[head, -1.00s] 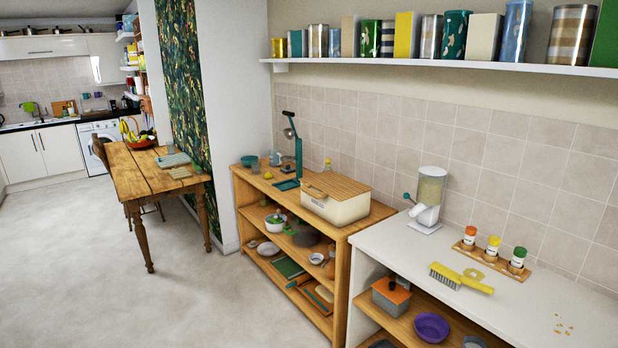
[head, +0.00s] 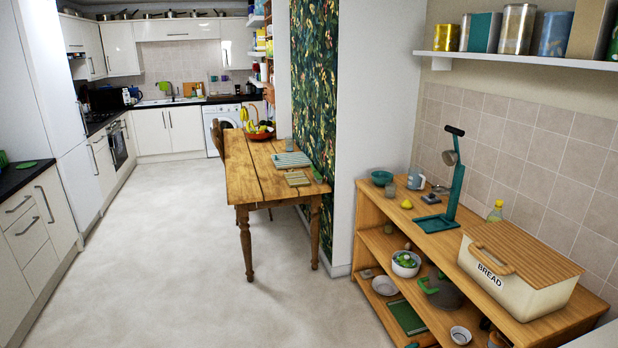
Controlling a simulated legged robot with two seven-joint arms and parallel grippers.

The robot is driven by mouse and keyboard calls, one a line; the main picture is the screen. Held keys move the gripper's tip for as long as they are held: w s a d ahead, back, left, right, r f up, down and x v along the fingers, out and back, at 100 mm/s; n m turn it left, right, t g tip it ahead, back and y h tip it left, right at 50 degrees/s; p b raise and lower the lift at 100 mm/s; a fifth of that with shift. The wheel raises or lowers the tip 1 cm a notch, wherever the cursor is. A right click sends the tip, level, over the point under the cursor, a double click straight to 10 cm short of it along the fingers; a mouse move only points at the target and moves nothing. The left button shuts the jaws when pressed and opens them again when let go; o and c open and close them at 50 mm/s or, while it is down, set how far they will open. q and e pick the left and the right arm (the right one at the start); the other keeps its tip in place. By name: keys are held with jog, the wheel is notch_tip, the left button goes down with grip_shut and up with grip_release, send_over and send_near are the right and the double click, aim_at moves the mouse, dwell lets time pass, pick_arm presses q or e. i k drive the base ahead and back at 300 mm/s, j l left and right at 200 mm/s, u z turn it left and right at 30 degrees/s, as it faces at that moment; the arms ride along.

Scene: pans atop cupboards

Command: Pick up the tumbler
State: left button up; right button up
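Neither of my grippers is in view. A small grey glass-like cup (head: 390,190) stands at the left end of the wooden shelf unit's top (head: 445,240), in front of a teal bowl (head: 381,178). A grey-blue mug or jug (head: 416,178) stands just right of it. Another small greyish, glass-like vessel (head: 285,145) stands at the right edge of the wooden table (head: 248,175). I cannot tell which of these is the tumbler.
A fruit bowl (head: 260,132) is on the table. The pale floor (head: 190,250) is clear between the left counter and the table.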

aim_at(390, 191)
jog(key=i, duration=2.5)
jog(key=i+z, duration=0.2)
jog(key=i, duration=0.25)
jog(key=i+j+z, duration=0.1)
jog(key=i+z, duration=0.15)
jog(key=i, duration=0.15)
jog(key=i+j+z, duration=0.2)
jog(key=i, duration=0.2)
jog(key=i+j+z, duration=0.2)
jog(key=i, duration=0.2)
jog(key=i+j+z, duration=0.3)
jog(key=i, duration=0.2)
jog(key=i+j+z, duration=0.35)
jog(key=i, duration=0.1)
